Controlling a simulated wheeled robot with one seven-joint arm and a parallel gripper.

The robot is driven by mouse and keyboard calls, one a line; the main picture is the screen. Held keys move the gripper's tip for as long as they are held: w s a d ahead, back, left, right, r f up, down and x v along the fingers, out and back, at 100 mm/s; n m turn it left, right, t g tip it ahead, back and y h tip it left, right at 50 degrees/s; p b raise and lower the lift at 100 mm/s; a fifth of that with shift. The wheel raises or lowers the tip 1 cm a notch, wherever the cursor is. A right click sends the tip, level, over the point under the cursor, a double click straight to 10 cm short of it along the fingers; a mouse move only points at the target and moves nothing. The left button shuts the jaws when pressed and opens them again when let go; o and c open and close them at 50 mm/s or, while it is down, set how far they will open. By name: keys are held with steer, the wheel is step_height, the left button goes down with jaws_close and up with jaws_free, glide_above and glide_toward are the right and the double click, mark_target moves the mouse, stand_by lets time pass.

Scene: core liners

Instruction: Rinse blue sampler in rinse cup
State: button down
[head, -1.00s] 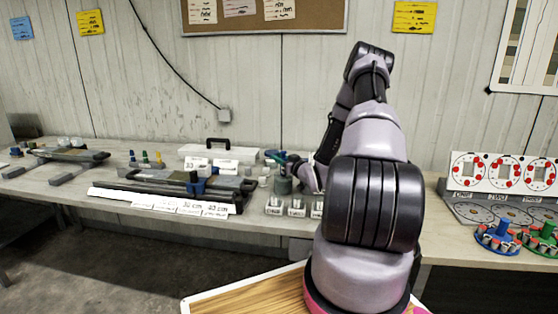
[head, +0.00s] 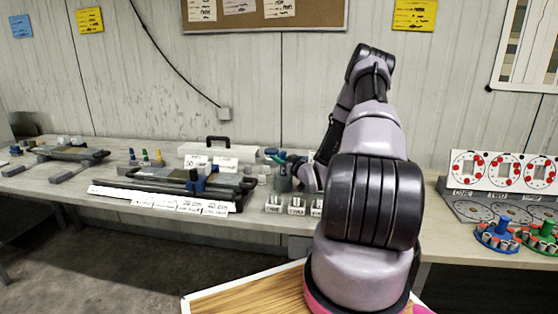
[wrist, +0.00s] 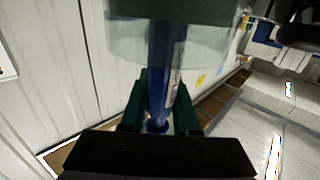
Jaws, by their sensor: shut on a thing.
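My gripper (wrist: 158,112) has its dark green fingers shut on the blue sampler (wrist: 165,75), whose blue shaft runs up the middle of the wrist view. A translucent, water-tinted cup (wrist: 215,45) with a dark band fills the top of that view, and the shaft overlaps it. I cannot tell for certain whether the sampler's tip is inside the cup. In the head view, a small grey-green cup (head: 283,182) stands on the bench beside my wrist, which partly hides that area.
Small labelled holders (head: 297,206) stand at the bench's front edge beside my arm. A core tray (head: 170,187) with label cards lies to the left, a white case (head: 215,152) behind it. Blue and green carousels (head: 497,236) stand at the right.

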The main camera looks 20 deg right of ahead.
steer(key=shift+r, duration=0.5)
steer(key=shift+f, duration=0.7)
steer(key=shift+r, duration=0.15)
steer(key=shift+r, duration=0.55)
step_height(320, 180, up, 8)
steer(key=shift+r, duration=0.25)
stand_by(0.6)
stand_by(0.8)
